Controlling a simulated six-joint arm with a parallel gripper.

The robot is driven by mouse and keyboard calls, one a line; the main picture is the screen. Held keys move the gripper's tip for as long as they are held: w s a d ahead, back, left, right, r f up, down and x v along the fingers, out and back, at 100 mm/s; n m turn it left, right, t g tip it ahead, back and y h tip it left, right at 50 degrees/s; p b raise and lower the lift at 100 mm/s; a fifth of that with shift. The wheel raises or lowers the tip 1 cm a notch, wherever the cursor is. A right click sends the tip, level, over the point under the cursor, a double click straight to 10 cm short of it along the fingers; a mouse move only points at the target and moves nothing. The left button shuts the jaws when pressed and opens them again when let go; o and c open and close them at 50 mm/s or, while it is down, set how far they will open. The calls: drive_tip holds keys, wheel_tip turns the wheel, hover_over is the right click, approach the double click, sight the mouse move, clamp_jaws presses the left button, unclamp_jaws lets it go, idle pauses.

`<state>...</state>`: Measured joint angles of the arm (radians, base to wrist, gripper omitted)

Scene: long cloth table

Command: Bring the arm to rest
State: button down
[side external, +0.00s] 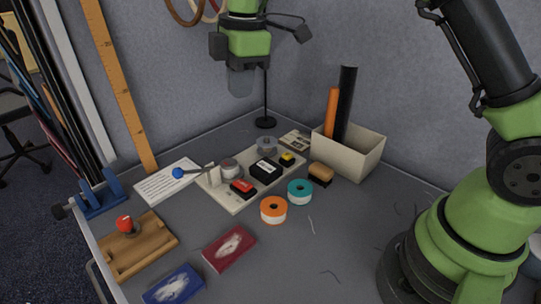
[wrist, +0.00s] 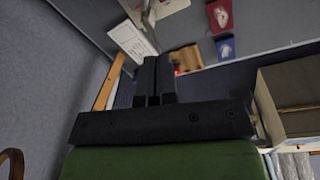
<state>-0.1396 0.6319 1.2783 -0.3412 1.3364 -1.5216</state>
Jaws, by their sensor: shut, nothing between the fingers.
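My gripper shows in the wrist view (wrist: 156,66), with its two dark fingers side by side and touching. Nothing is held between them. In the side view the green end of my arm hangs high at the top middle, above the back of the grey cloth table (side external: 345,235). The fingertips are hard to make out there. The gripper is clear of everything on the table.
A pale board (side external: 238,205) holds several stamps and tins. Orange (side external: 273,209) and teal (side external: 300,192) tape rolls lie beside it. A cream box (side external: 352,160) holds two tubes. A wooden board (side external: 150,250), red packet (side external: 229,247) and blue packet (side external: 173,286) lie at front left.

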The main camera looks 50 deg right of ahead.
drive_tip(key=s+d+r+m+t+y, duration=0.1)
drive_tip(key=s+r+m+t, duration=0.1)
drive_tip(key=s+r+m, duration=0.5)
drive_tip(key=s+d+r+m+t, duration=0.25)
drive_tip(key=s+m, duration=0.25)
drive_tip(key=s, duration=0.5)
drive_tip(key=s+f+m+t, duration=0.1)
drive_tip(key=s+m, duration=0.5)
drive_tip(key=s, duration=0.1)
drive_tip(key=shift+a+f+m+t, duration=0.15)
drive_tip(key=shift+f+m+t, duration=0.2)
drive_tip(key=shift+f+m, duration=0.05)
